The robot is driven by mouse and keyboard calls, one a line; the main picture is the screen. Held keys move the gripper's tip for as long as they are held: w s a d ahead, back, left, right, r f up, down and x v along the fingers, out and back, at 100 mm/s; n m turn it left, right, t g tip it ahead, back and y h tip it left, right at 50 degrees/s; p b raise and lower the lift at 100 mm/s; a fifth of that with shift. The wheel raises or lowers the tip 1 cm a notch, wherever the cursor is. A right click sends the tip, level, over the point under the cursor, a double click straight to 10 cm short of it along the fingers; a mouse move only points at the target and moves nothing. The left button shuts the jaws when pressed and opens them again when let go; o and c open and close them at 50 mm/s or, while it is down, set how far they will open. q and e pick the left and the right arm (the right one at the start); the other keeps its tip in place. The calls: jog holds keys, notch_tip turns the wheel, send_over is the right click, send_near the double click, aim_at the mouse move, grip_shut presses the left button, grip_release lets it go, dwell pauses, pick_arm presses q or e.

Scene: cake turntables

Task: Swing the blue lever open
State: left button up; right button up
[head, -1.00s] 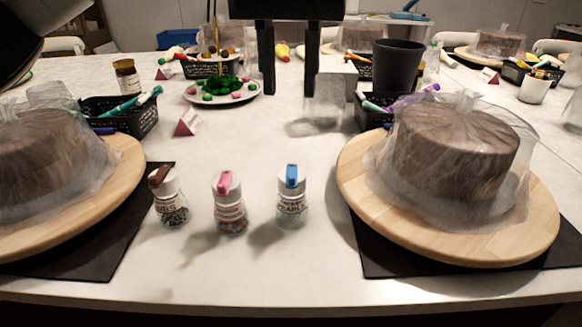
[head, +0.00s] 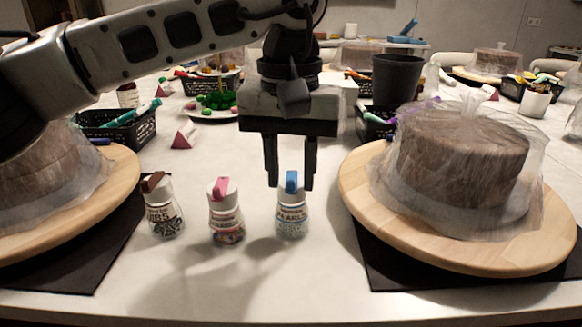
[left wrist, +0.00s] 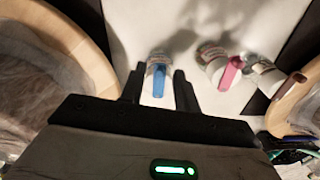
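The blue lever (head: 291,181) sits on the white cap of a clear shaker jar (head: 291,222) that stands upright on the table. My left gripper (head: 291,184) points down at this jar, its two dark fingers open, one on each side of the lever. The left wrist view shows the blue lever (left wrist: 159,80) between the open fingers (left wrist: 158,82), with gaps visible beside it. I cannot tell whether a finger touches the cap. My right gripper is not in view.
A pink-levered jar (head: 226,222) and a brown-levered jar (head: 163,218) stand to the left. A wrapped cake on a wooden turntable (head: 364,215) is at the right, another turntable (head: 110,205) at the left. A dark cup (head: 397,80) stands behind. The front table area is clear.

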pick_arm(q)
grip_shut()
